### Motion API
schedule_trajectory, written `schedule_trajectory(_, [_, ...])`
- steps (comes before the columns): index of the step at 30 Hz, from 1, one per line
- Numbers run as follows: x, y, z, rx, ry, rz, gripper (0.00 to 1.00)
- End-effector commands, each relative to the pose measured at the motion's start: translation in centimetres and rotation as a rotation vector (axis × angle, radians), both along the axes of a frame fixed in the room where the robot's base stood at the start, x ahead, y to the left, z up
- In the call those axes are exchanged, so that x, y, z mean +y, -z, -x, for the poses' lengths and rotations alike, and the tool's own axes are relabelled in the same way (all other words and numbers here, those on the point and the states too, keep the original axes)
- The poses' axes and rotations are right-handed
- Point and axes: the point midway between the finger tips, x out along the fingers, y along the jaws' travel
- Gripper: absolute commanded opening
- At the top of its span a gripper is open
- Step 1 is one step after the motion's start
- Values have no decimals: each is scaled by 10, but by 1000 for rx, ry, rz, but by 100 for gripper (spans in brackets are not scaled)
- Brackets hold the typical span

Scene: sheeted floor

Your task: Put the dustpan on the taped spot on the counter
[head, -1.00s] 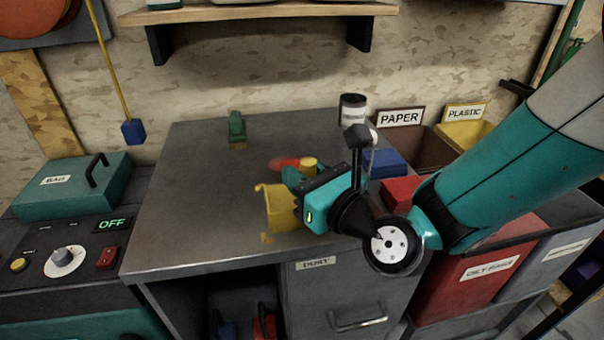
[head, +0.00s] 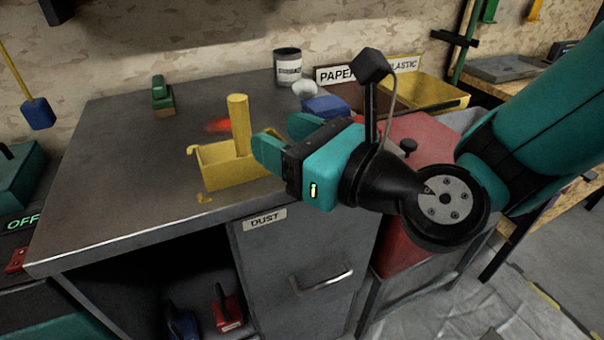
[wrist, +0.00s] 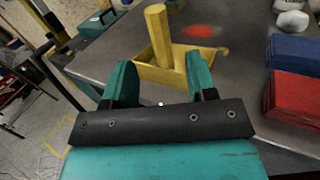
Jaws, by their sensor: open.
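The yellow dustpan (head: 232,170), a tray with an upright round handle, sits on the grey metal counter (head: 120,190) near its front edge. My gripper (head: 278,137) is open and empty just right of the dustpan, its teal fingers pointing at the handle. In the wrist view the dustpan (wrist: 158,45) stands beyond and between my two fingers (wrist: 160,78), with the handle clear of them.
A red patch (head: 218,125) lies behind the dustpan. A green-handled brush (head: 162,95) and a labelled can (head: 287,66) stand farther back. A blue block (head: 327,106) and sorting bins (head: 420,92) are at right. The counter's left part is clear.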

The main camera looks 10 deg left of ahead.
Motion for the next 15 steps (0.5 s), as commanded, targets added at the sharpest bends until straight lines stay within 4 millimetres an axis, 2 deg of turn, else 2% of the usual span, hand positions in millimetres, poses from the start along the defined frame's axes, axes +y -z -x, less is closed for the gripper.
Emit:
schedule_trajectory(1, [-5, 6, 5, -8, -5, -3, 52])
schedule_trajectory(15, [-22, 0, 14, -2, -3, -1, 52])
